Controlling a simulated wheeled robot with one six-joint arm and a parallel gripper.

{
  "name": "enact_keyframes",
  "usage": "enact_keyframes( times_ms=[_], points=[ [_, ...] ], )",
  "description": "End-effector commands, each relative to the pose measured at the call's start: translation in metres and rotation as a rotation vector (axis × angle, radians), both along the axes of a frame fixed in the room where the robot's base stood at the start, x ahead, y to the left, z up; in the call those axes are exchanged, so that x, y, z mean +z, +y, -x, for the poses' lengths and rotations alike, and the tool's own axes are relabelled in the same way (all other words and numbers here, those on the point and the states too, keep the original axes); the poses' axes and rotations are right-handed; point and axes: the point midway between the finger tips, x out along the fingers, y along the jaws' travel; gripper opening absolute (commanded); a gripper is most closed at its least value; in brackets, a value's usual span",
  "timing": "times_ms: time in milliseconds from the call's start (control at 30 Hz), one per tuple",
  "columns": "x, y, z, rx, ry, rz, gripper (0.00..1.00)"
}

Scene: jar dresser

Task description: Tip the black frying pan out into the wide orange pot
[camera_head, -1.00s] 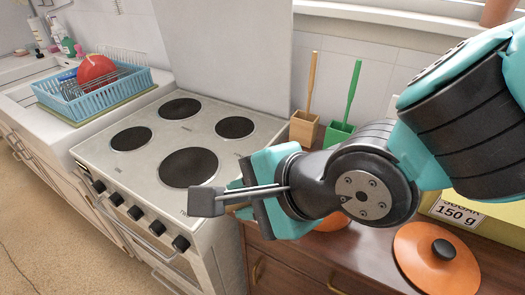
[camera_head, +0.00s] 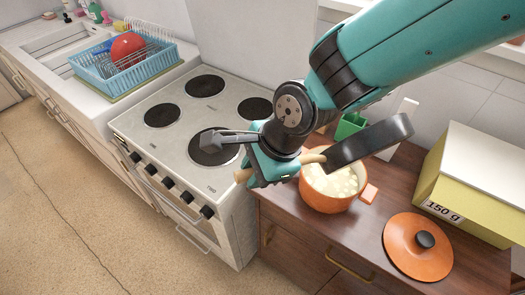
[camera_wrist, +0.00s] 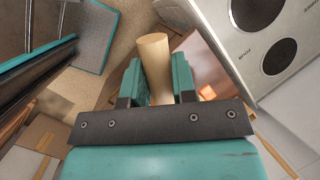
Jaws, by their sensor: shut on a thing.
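The black frying pan (camera_head: 372,142) is in the head view, tipped steeply on its side over the back of the wide orange pot. Its inside does not show clearly. My gripper (camera_head: 268,170) is shut on the pan's pale wooden handle (camera_head: 243,176). In the wrist view, the handle (camera_wrist: 154,68) sits between the two teal fingers of my gripper (camera_wrist: 157,85). The wide orange pot (camera_head: 322,203) stands upright and open on the brown dresser, below the pan. Several pale pieces (camera_head: 338,184) lie in it. My gripper and the handle hide part of its left rim.
An orange lid (camera_head: 408,262) lies on the dresser (camera_head: 350,240) right of the pot. A yellow box (camera_head: 468,190) labelled 150 g stands behind it. A green holder (camera_head: 350,124) is behind the pot. The stove (camera_head: 180,140) is at the left, its burners bare.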

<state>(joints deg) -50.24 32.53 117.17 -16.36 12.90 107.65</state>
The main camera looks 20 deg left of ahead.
Motion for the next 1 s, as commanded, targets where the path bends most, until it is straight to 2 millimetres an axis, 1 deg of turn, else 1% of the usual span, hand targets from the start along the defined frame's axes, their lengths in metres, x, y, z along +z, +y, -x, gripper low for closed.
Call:
enact_keyframes(
  times_ms=[33,467,800,1000],
  points=[
    [0.007,0.002,-0.003,-0.001,0.017,0.018,0.00],
    [0.003,0.018,-0.022,-0.002,0.200,0.180,0.00],
    [-0.003,0.033,-0.039,-0.002,0.374,0.334,0.00],
    [-0.005,0.039,-0.044,-0.003,0.430,0.378,0.00]
  ],
)
